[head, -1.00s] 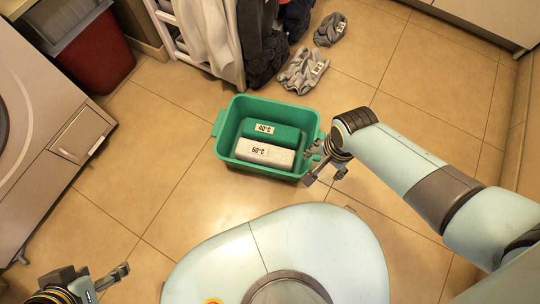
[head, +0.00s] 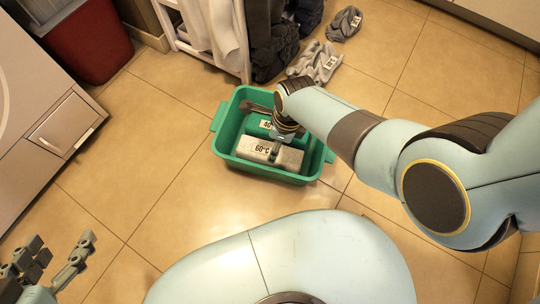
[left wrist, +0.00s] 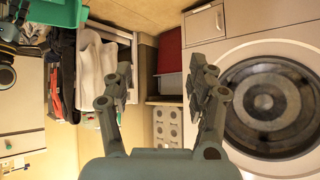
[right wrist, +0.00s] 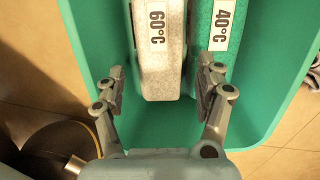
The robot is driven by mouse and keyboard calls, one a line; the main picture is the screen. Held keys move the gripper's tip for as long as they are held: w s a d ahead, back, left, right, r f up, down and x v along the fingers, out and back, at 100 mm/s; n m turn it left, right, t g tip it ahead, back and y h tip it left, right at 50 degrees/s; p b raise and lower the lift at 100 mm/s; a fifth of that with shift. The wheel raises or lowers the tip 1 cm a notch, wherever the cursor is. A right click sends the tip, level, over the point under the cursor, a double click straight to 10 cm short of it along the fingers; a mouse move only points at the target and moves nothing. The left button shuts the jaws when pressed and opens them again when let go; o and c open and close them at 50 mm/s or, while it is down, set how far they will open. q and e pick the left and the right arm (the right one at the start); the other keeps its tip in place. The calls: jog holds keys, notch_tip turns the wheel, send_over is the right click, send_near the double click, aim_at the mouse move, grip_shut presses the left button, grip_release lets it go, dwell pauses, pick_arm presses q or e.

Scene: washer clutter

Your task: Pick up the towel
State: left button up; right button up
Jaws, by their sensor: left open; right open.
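A green bin (head: 219,121) stands on the tiled floor. In it lie a white folded towel (head: 244,148) marked 60°C and a green folded towel (head: 249,124) marked 40°C, side by side. My right gripper (head: 262,131) is open over the bin and hides part of both towels. In the right wrist view, the end of the white towel (right wrist: 160,75) shows between the open fingers (right wrist: 163,85). The green towel (right wrist: 203,35) is beside it, by the right finger. My left gripper (head: 63,242) is open and empty at the lower left, far from the bin.
Grey crumpled cloths (head: 318,62) lie on the floor behind the bin. A rack with hanging clothes (head: 215,35) stands at the back. A red bin (head: 90,42) and a washing machine (left wrist: 265,105) are at the left. The floor left of the green bin is clear.

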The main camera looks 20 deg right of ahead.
jog(key=shift+a+f+b, duration=0.1)
jog(key=shift+f+b, duration=0.3)
jog(key=shift+f, duration=0.55)
jog(key=shift+w+a+f+b, duration=0.1)
jog(key=shift+a+f+b, duration=0.15)
jog(key=shift+f+b, duration=0.6)
jog(key=shift+w+a+f+b, duration=0.15)
jog(key=shift+a+f+b, duration=0.1)
jog(key=shift+f+b, duration=0.35)
jog(key=shift+w+a+f+b, duration=0.1)
jog(key=shift+f+b, duration=0.8)
jog(key=c, duration=1)
pick_arm(q)
jog(key=w+d+r+m+t+h, duration=0.1)
jog(key=w+r+t, duration=0.2)
jog(key=r, duration=0.5)
jog(key=w+d+r+m+t+h, duration=0.1)
jog(key=w+r+t, duration=0.2)
jog(key=r+t, duration=0.3)
jog(key=w+d+r+m+t+h, duration=0.1)
jog(key=w+r+t, duration=0.3)
jog(key=r, duration=0.5)
jog(key=shift+r+t+h, duration=0.4)
jog(key=shift+t+h, duration=0.2)
jog(key=shift+t, duration=0.1)
pick_arm(e)
jog(key=shift+o, duration=0.2)
pick_arm(q)
jog(key=shift+d+f, duration=0.1)
